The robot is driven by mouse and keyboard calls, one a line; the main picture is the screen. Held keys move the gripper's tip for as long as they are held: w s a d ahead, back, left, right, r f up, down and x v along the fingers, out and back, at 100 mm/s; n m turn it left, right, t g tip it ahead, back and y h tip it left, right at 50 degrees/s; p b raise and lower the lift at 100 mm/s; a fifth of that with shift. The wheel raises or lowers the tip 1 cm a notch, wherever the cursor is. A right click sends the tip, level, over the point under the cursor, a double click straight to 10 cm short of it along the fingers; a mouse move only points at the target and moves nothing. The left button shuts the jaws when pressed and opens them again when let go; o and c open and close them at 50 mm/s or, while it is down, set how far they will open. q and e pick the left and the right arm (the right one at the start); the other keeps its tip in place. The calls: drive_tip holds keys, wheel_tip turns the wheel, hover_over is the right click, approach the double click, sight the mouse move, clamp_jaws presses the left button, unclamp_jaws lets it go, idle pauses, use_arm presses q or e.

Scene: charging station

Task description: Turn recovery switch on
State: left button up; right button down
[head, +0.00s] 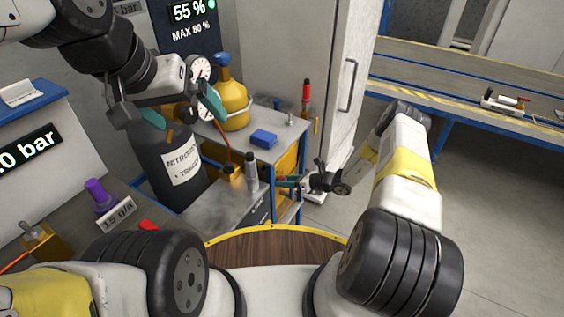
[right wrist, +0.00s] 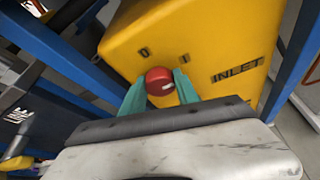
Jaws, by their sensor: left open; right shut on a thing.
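A yellow machine (right wrist: 215,45) fills much of the right wrist view and carries an INLET label. On its face is a round red knob (right wrist: 159,81) with a small pale mark; the marks 0 and I stand beside it. My right gripper (right wrist: 160,90) has its green fingertips on either side of the red knob and is shut on it. In the head view my right gripper (head: 285,183) is low beside the blue-framed bench, and the knob is hidden there. My left gripper (head: 180,112) is open and empty, in front of the black nitrogen cylinder (head: 178,165).
The blue-framed bench (head: 262,150) carries a yellow recovery bottle (head: 229,97) and a blue box (head: 264,138). A grey cabinet (head: 345,95) stands behind my right arm. A purple-topped part (head: 99,193) stands at the left. The floor at the right is clear.

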drive_tip(key=c, duration=0.9)
unclamp_jaws()
drive_tip(key=v, duration=0.8)
